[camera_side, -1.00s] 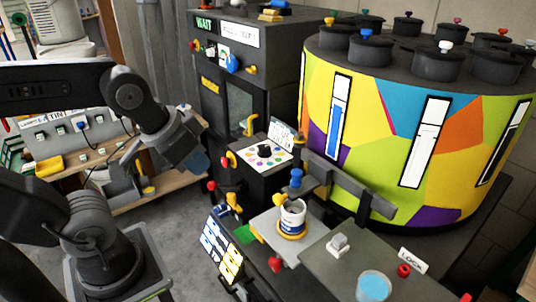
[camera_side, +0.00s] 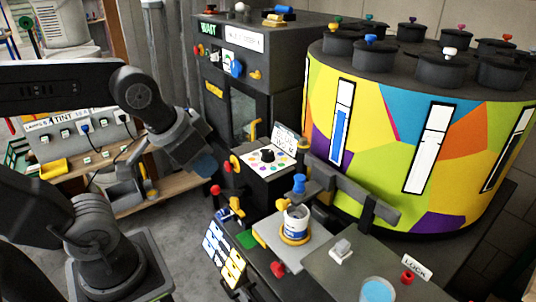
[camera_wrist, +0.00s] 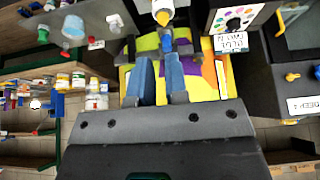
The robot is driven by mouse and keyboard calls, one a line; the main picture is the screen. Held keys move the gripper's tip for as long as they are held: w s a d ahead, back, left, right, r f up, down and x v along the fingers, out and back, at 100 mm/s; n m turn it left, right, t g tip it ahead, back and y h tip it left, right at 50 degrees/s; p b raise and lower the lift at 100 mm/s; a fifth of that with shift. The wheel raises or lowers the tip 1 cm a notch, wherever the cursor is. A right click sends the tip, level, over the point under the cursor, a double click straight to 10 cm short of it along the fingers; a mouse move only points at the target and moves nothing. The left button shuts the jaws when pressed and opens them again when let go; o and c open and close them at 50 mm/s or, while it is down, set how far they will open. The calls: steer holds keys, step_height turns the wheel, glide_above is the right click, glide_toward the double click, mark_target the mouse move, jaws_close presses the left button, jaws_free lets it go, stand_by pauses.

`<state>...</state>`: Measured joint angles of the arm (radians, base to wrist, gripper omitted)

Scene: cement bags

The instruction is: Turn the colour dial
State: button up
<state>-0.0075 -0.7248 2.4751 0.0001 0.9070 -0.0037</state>
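The colour dial (camera_side: 267,156) is a black knob on a white plate ringed with coloured dots, on top of a dark box in the middle of the side view. Part of this plate (camera_wrist: 232,18) shows at the top right of the wrist view. My gripper (camera_side: 205,166) hangs to the left of the dial, apart from it. In the wrist view, the two blue fingers of my gripper (camera_wrist: 160,82) stand apart with a gap between them and nothing held. A small sign (camera_side: 286,137) stands behind the dial; its text is too small to read in the side view.
A large multicoloured drum (camera_side: 455,185) with black pots on top stands at the right. A white can (camera_side: 295,219) with a yellow ring sits on a grey plate in front of the dial. A dark cabinet (camera_side: 275,75) stands behind. A lit panel (camera_side: 224,255) leans at the front.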

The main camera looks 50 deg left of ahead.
steer(key=o, duration=0.6)
steer(key=w+a+r+n+g, duration=0.1)
steer(key=w+a, duration=0.1)
steer(key=w, duration=0.3)
steer(key=w+a+r+n, duration=0.1)
steer(key=w+a+r, duration=0.1)
steer(key=w, duration=0.3)
steer(key=shift+w+r+g+y, duration=0.3)
steer(key=shift+w+g, duration=0.1)
steer(key=o, duration=0.4)
steer(key=w+a+f+n+g, duration=0.1)
steer(key=w+a, duration=0.4)
steer(key=w, duration=0.4)
steer(key=shift+a+n, duration=0.4)
steer(key=n+g, duration=0.3)
glide_above(268, 151)
step_height(268, 151, down, 12)
step_height(268, 151, down, 13)
steer(key=shift+d+f, duration=0.1)
steer(key=shift+c, duration=0.3)
steer(key=c, duration=0.9)
